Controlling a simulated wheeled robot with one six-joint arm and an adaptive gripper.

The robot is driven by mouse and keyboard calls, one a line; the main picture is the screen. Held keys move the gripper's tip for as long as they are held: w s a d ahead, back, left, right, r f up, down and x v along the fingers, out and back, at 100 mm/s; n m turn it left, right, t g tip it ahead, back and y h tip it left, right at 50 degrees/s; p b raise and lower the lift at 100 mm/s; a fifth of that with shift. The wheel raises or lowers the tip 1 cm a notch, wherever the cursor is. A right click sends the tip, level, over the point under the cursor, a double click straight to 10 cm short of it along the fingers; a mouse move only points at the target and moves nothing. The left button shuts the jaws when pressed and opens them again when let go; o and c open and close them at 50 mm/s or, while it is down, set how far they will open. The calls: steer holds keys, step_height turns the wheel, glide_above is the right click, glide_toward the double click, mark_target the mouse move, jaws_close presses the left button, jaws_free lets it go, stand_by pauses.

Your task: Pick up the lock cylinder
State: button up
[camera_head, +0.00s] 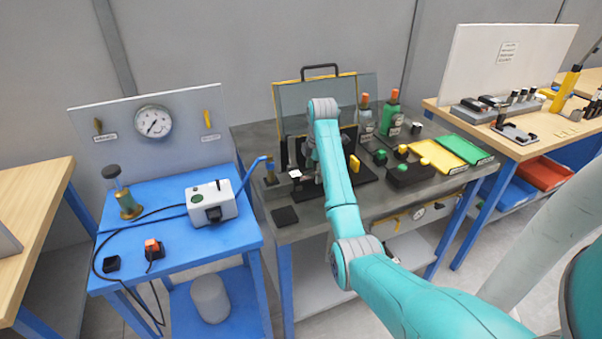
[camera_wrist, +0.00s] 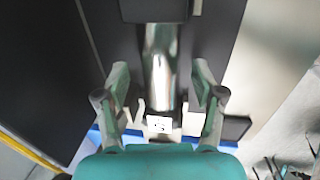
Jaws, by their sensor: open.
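In the wrist view, a shiny metal cylinder (camera_wrist: 158,65) lies in the middle, running up the picture; it looks like the lock cylinder, but blur leaves this uncertain. My gripper (camera_wrist: 160,85) is open, with one finger on each side of this shiny piece; I cannot tell whether either finger touches it. A small white label (camera_wrist: 160,124) shows at its lower end. In the head view my gripper (camera_head: 311,160) is low over the grey middle bench, at the black fixture, largely hidden by my arm. I cannot make out the lock cylinder there.
The grey bench (camera_head: 300,229) holds a clear guard panel (camera_head: 292,101) behind my gripper. A blue table (camera_head: 178,255) with a white device (camera_head: 211,203) is left.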

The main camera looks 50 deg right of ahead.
steer(key=shift+f, duration=0.55)
steer(key=shift+c, duration=0.2)
steer(key=shift+w, duration=0.1)
jaws_close()
steer(key=shift+r, duration=0.1)
steer(key=shift+r, duration=0.1)
